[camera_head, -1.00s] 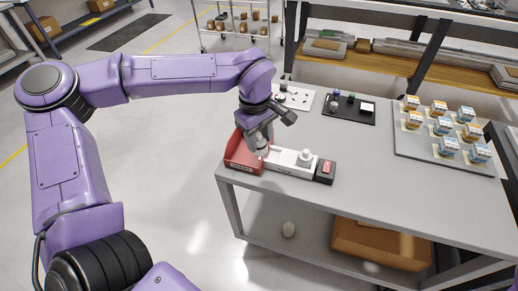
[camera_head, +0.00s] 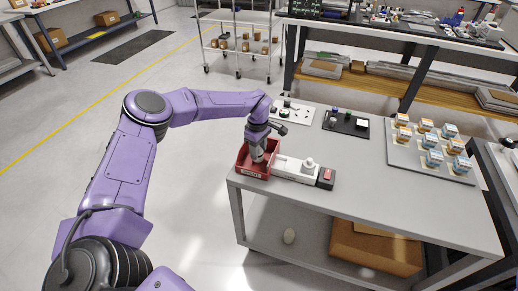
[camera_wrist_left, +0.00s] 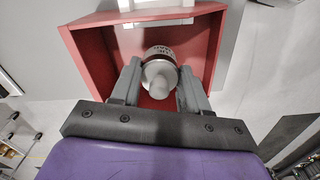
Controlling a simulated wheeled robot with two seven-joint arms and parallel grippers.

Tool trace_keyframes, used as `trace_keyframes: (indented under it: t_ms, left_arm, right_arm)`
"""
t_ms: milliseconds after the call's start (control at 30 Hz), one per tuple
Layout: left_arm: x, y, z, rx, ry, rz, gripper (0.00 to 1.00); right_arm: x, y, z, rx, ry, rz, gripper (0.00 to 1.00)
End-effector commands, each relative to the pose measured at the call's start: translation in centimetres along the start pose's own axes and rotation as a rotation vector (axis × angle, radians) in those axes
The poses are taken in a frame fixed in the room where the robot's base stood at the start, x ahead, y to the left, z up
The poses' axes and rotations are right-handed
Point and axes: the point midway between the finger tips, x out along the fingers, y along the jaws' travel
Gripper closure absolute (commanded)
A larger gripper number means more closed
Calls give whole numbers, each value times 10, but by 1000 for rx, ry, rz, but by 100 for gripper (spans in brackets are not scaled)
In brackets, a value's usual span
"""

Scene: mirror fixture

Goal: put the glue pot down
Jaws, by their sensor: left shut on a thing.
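The glue pot (camera_wrist_left: 159,55) is a small round grey-white pot with dark lettering and a pale rounded tip, seen in the left wrist view. My left gripper (camera_wrist_left: 160,82) is shut on it, with one finger on each side. In the head view my left gripper (camera_head: 258,154) points down into or just over the red open bin (camera_head: 254,172) at the near left corner of the table. The bin's walls (camera_wrist_left: 90,55) surround the pot in the wrist view. I cannot tell whether the pot touches the bin floor. My right gripper is not in view.
A white fixture (camera_head: 290,166) with a knob (camera_head: 309,163) and a dark block with a red top (camera_head: 327,177) stand right of the bin. Behind are a black tray (camera_head: 346,124) and a white board (camera_head: 294,113). A grey tray (camera_head: 408,158) holds several small boxes. The table's front middle is clear.

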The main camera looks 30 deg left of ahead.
Motion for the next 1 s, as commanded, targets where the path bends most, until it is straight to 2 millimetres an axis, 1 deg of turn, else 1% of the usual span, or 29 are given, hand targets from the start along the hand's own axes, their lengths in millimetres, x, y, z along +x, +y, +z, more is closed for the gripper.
trace_keyframes:
  t_ms: [33, 100, 300, 333, 367, 400, 667, 767, 867, 1000]
  left_arm:
    - [7, 2, 0, -1, 1, -4, 99]
    - [14, 5, 0, -1, 2, -4, 99]
    - [18, 7, -1, -4, 2, -7, 99]
    - [19, 7, -1, -4, 2, -9, 52]
    - [19, 7, -1, -4, 2, -9, 42]
    - [19, 7, -2, -5, 2, -9, 30]
    - [18, 7, -1, -4, 2, -9, 30]
    - [13, 7, -1, -5, 2, -8, 30]
    - [-4, 8, -2, -4, 2, -5, 30]
    - [-41, 8, -1, -5, 2, -4, 30]
  right_arm:
    - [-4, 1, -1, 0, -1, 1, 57]
    - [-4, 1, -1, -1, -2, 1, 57]
    - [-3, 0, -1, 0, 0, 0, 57]
    - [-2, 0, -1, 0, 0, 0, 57]
    - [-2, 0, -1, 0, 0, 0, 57]
    - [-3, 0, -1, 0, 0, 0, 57]
    - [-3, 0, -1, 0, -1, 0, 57]
    - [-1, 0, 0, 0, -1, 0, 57]
    - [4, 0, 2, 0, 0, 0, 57]
    - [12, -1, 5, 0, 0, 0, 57]
